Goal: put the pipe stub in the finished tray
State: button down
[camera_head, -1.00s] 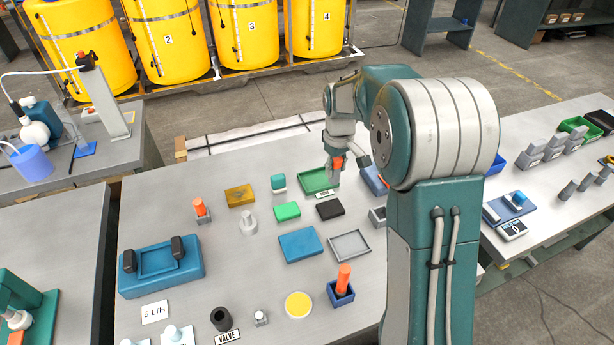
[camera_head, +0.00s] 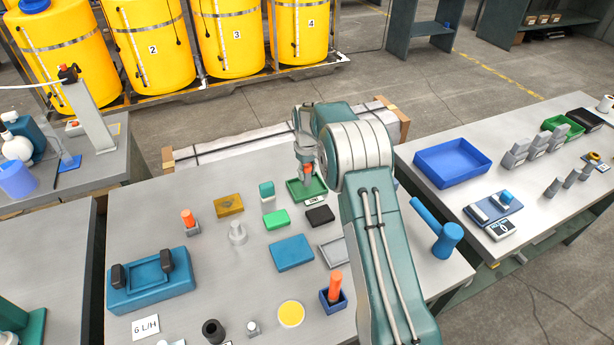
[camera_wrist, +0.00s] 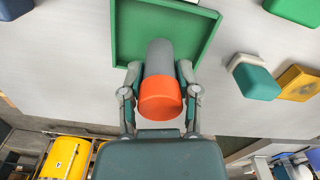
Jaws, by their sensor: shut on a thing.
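The pipe stub is a grey cylinder with an orange end (camera_wrist: 160,98). My gripper (camera_wrist: 160,90) is shut around it in the wrist view. In the head view, my gripper (camera_head: 306,166) points down over the green tray (camera_head: 318,193), with the stub's orange part (camera_head: 308,169) between the fingers. A white label, apparently reading DONE (camera_head: 314,201), lies at the tray's front edge. In the wrist view, the stub's grey far end overlaps the green tray (camera_wrist: 122,30). I cannot tell whether the stub touches the tray floor.
Another orange piece (camera_head: 187,217) stands in a grey holder at the left, and one (camera_head: 335,285) in a blue holder in front. A teal block (camera_head: 266,190), a black block (camera_head: 320,215) and a grey tray (camera_head: 334,252) are near the green tray. My arm hides the bench to its right.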

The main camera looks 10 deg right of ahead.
jog(key=shift+f, duration=0.85)
jog(key=shift+f, duration=0.1)
jog(key=shift+c, duration=1.7)
grip_release()
notch_tip(320, 180, up, 12)
jog(key=shift+f, duration=0.1)
jog(key=s+r+m+t, duration=0.2)
jog(key=s+r+t, duration=0.1)
jog(key=s+r, duration=1.4)
jog(key=s+f+m+t, duration=0.2)
jog(key=s+m, duration=0.1)
jog(key=s, duration=2.1)
jog(key=shift+t, duration=0.3)
